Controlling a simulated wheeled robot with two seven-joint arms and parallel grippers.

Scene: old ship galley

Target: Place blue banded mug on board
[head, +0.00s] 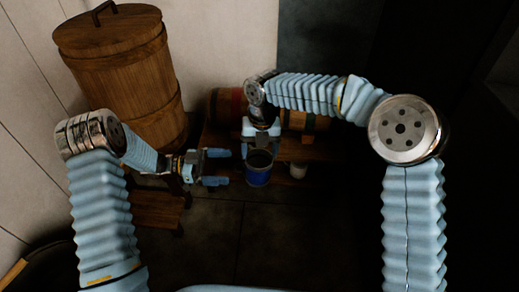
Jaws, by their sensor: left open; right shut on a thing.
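The blue banded mug (258,174) is in the middle of the head view, dark inside and with a blue band around its side. My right gripper (261,148) reaches down from above and is shut on the mug at its far rim. My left gripper (222,167) is open and empty, a little left of the mug, with its fingers pointing right. I cannot make out a separate board. A low wooden surface (228,140) lies behind the mug, and I cannot tell whether the mug touches anything below.
A large lidded wooden barrel (125,75) stands at the back left. Small kegs (228,104) (305,122) lie at the back of the wooden surface. A small pale cup (298,171) stands right of the mug. A low wooden bench (157,209) is at the left. The right side is dark.

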